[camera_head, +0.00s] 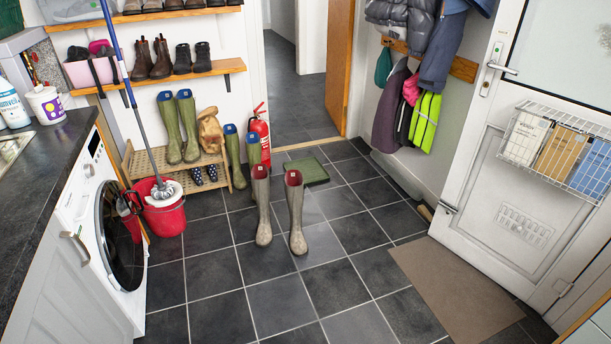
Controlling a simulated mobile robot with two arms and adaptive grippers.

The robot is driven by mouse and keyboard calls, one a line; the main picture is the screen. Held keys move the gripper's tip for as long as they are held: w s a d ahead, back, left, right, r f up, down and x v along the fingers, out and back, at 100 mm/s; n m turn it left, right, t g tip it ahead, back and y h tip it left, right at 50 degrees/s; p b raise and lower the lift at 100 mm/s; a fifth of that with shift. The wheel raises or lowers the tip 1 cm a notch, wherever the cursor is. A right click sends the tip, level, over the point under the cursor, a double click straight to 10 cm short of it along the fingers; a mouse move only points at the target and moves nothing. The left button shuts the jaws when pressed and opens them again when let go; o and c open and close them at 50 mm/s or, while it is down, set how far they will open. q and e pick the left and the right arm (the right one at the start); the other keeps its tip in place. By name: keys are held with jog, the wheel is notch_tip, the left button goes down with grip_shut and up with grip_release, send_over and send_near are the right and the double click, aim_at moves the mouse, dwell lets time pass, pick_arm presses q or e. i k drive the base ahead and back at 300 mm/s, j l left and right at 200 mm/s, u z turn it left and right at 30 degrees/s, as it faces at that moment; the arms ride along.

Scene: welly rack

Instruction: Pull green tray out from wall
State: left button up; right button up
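The green tray (314,171) lies flat on the dark tiled floor in the head view, a little above the middle of the picture and just in front of the doorway. A pair of grey-beige wellies with red linings stands upright nearer to me. The right welly (297,215) overlaps the tray's near left corner in the picture; I cannot tell whether they touch. The left welly (263,208) stands beside it. Neither of my grippers is in view.
Green wellies (254,152) and a red fire extinguisher (261,130) stand left of the tray. A wooden rack (150,160), red mop bucket (164,215) and washing machine (105,220) line the left. Floor right of the wellies is clear up to the brown mat (455,290).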

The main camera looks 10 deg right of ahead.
aim_at(312, 171)
jog(key=i+l+z, duration=0.3)
jog(key=i, duration=0.3)
jog(key=i+l+z, duration=0.3)
jog(key=i, duration=0.3)
jog(key=i+z, duration=0.3)
jog(key=i, duration=0.3)
jog(key=i+u, duration=0.35)
jog(key=i, duration=0.15)
jog(key=i+l+u, duration=0.35)
jog(key=i, duration=0.15)
jog(key=i+l+u, duration=0.3)
jog(key=i, duration=0.15)
